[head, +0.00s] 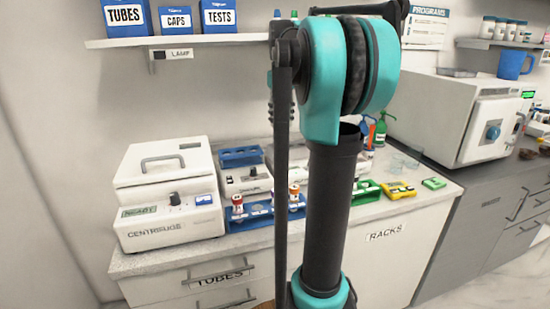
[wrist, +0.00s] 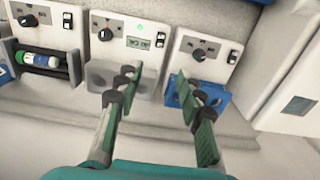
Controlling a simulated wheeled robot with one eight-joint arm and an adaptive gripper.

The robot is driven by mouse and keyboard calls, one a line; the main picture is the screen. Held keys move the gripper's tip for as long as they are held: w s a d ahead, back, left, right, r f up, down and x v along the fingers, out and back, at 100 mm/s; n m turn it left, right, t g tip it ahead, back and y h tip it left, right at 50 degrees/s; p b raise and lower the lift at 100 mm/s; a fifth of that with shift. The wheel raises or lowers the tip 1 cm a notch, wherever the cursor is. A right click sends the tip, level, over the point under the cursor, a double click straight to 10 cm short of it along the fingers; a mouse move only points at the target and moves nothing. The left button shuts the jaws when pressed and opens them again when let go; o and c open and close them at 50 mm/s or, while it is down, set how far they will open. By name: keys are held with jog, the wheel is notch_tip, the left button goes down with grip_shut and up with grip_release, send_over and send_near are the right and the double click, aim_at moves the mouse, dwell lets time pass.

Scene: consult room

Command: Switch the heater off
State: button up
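Three similar white units with dark knobs and black rocker switches stand side by side in the wrist view. The left unit (wrist: 40,18) holds a capped tube. My gripper (wrist: 158,92) is open and empty, its fingers spread before the middle and right units.
In the head view, my arm hides part of the counter (head: 150,263). A centrifuge (head: 168,195) stands at the left, a blue tube rack (head: 262,213) near the front edge, and a white box-shaped machine (head: 455,115) at the right. A shelf (head: 190,40) runs above.

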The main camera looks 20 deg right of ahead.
send_near(280, 170)
jog(key=f, duration=0.7)
jog(key=shift+w+d+f, duration=0.1)
jog(key=shift+w+f, duration=0.1)
jog(key=shift+f, duration=0.2)
grip_shut()
